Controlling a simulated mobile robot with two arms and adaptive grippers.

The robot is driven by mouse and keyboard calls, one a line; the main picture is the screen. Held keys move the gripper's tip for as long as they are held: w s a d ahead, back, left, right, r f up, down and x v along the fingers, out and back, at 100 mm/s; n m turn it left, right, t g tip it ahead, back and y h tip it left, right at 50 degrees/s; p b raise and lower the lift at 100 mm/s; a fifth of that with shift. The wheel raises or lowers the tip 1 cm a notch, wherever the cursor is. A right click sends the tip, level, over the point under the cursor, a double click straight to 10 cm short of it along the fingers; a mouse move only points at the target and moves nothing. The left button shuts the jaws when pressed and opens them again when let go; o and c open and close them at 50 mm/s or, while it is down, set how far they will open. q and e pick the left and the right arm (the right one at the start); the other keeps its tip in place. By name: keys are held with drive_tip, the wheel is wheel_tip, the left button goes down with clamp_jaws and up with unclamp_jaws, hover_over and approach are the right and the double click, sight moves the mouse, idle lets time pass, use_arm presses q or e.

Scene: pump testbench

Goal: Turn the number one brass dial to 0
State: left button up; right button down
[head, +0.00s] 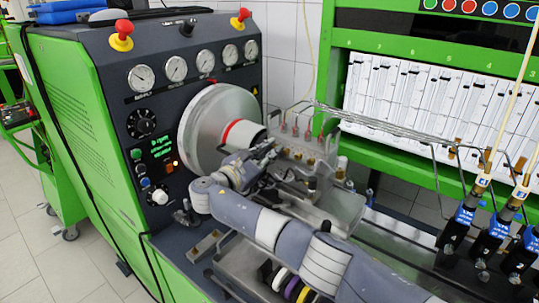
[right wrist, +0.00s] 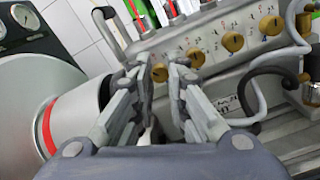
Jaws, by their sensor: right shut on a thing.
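A row of brass dials runs along the front of the metal pump block (head: 305,142). In the right wrist view the free dials beside my gripper are a second dial (right wrist: 195,57), a third dial (right wrist: 233,42) and another further right (right wrist: 271,25). My right gripper (right wrist: 162,80) is shut on the leftmost brass dial (right wrist: 160,72), whose face shows between the fingertips. In the head view my right gripper (head: 270,150) reaches the left end of the row and hides that dial. The dial's number and setting are too small to read. My left gripper is not in view.
A large silver drum (head: 220,125) with a red-banded hub stands close to the left of my right gripper. Blue-and-black injectors (head: 458,225) stand at the far right. Gauges sit on the console behind.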

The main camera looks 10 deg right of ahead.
drive_tip(key=c, duration=1.8)
unclamp_jaws()
